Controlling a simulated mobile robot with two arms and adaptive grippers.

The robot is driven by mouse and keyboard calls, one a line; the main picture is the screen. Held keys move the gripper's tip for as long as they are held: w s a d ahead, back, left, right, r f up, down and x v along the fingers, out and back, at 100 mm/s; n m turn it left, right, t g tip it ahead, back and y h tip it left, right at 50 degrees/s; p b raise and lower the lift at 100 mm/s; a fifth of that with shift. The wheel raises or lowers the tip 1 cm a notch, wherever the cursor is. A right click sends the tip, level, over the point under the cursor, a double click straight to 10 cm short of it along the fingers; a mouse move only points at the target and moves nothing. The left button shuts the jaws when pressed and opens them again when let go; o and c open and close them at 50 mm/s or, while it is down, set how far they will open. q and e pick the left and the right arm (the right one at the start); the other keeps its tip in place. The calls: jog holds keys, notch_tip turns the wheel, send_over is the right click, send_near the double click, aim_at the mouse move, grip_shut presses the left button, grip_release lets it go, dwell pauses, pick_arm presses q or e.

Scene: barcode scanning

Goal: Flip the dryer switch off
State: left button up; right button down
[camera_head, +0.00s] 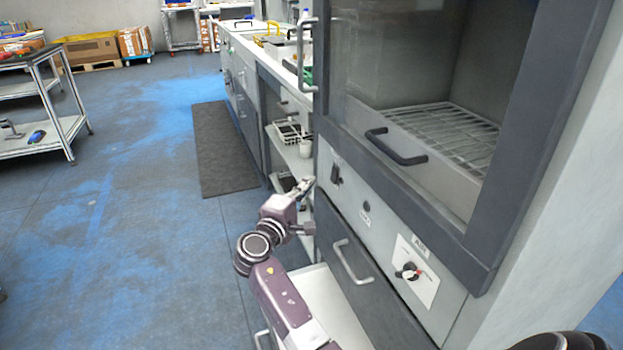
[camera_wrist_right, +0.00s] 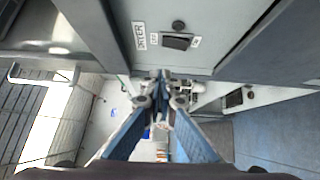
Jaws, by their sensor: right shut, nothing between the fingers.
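The dryer switch is a small black rocker (camera_head: 336,173) on the pale control panel below the glass-fronted cabinet. In the right wrist view it is the black rocker (camera_wrist_right: 177,42) beside a label that seems to read DRYER. Its on or off position is too small to tell. My right gripper (camera_head: 306,186) is shut and empty, just left of the switch in the head view. In the right wrist view its fingertips (camera_wrist_right: 160,77) meet a little below the switch, apart from it in the picture; the depth gap is unclear. My left gripper is not in view.
The dryer cabinet (camera_head: 478,232) has a black door handle (camera_head: 396,147). A drawer handle (camera_head: 352,262) juts out below. A long counter (camera_head: 262,70) runs behind.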

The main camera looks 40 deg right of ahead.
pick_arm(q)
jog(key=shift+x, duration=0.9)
pick_arm(e)
jog(key=v, duration=0.5)
jog(key=shift+s+a+r, duration=0.1)
jog(key=shift+a+r, duration=0.3)
jog(key=shift+a, duration=0.05)
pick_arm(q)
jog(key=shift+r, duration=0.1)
